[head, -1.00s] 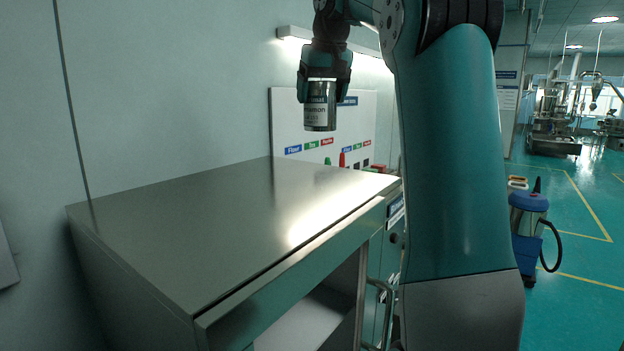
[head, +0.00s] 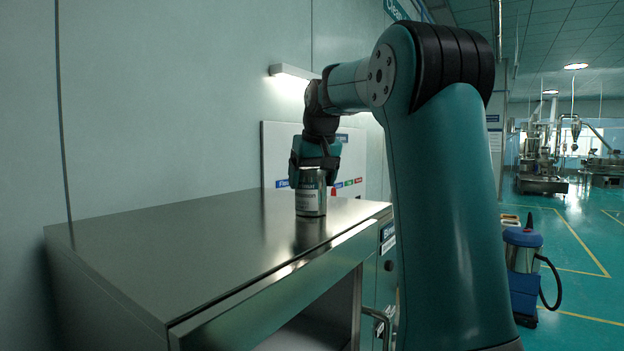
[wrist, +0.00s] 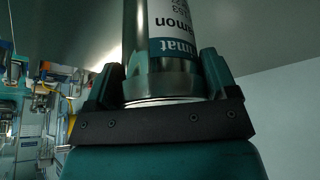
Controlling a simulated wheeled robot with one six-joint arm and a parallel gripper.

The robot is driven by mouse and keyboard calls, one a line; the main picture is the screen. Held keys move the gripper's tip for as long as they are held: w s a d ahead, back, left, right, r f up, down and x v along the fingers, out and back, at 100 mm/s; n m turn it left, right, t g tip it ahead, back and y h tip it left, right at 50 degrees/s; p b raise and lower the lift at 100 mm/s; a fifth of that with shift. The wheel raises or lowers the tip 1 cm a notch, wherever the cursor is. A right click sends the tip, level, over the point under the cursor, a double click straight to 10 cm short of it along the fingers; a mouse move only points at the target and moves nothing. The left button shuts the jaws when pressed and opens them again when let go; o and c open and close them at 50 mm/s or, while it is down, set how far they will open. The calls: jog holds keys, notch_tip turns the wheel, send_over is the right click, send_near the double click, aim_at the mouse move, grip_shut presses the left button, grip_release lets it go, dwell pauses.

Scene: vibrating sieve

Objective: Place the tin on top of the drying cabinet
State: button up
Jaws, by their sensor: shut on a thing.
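The tin (head: 311,196) is a silver cylinder with a white and blue label, upright at the right part of the drying cabinet's top. My gripper (head: 316,168) is above it, shut on its upper end. The tin also shows in the wrist view (wrist: 165,40) between the two fingers of my gripper (wrist: 165,85). The drying cabinet (head: 170,250) has a bare steel top and an open front. The tin's base appears to meet the top, with its reflection right below; I cannot tell whether it bears fully on it.
A white wall board (head: 350,150) with coloured labels stands behind the cabinet. The rest of the cabinet top is clear. A blue vacuum cleaner (head: 524,265) stands on the floor at the right. A door handle (head: 377,322) sticks out at the cabinet's front.

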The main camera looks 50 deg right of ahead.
jog(key=shift+f, duration=0.15)
jog(key=o, duration=1)
jog(key=p+v, duration=0.3)
jog(key=v, duration=0.9)
jog(key=shift+p, duration=0.35)
